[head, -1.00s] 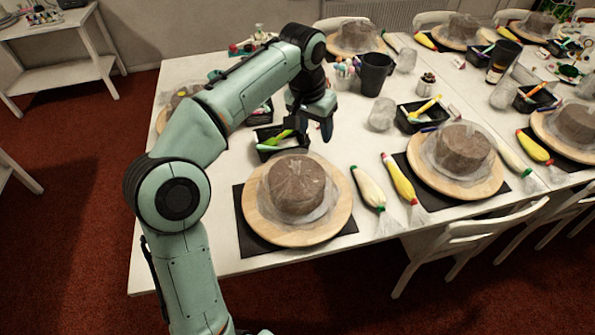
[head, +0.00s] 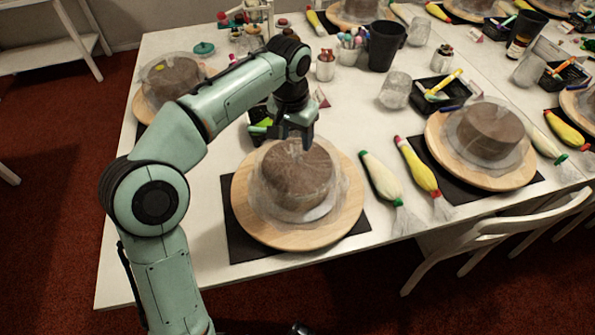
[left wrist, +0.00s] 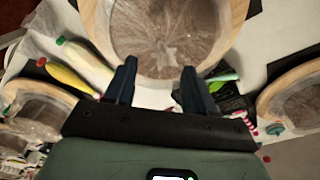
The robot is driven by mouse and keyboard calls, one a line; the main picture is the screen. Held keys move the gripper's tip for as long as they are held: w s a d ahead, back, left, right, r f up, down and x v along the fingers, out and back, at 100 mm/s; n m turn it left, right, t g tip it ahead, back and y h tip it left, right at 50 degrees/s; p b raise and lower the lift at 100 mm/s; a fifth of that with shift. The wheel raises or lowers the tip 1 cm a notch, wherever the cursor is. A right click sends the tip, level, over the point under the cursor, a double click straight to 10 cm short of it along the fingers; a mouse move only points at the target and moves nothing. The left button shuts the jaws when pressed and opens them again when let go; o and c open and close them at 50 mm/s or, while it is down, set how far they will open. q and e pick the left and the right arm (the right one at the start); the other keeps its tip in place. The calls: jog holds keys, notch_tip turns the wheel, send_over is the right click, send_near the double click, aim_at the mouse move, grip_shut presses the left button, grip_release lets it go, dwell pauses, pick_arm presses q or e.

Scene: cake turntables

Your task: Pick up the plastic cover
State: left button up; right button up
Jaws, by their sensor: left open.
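A clear plastic cover (head: 330,198) drapes over a brown cake (head: 297,174) on a round wooden turntable (head: 262,232). In the left wrist view the cover (left wrist: 165,60) lies over the cake, just beyond my fingers. My left gripper (head: 293,140) is open and empty, at the back edge of the covered cake and above it. In the left wrist view its two dark fingers (left wrist: 158,80) stand apart near the turntable's rim (left wrist: 205,62). I cannot tell if they touch the cover. My right gripper is not in view.
Two piping bags, one cream (head: 381,178) and one yellow (head: 418,167), lie right of the turntable. A black tray (head: 258,125) sits behind it. Another covered cake (head: 488,132) stands at right, and a black cup (head: 384,46) at the back. A white chair (head: 500,235) is at the table's front.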

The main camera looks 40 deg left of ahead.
aim_at(297, 151)
pick_arm(q)
jog(key=f, duration=0.2)
jog(key=w+f, duration=0.1)
jog(key=f, duration=0.1)
jog(key=f+b, duration=0.1)
jog(key=f, duration=0.1)
jog(key=shift+w+a+f, duration=0.15)
jog(key=shift+a+f, duration=0.05)
jog(key=shift+a, duration=0.1)
grip_shut()
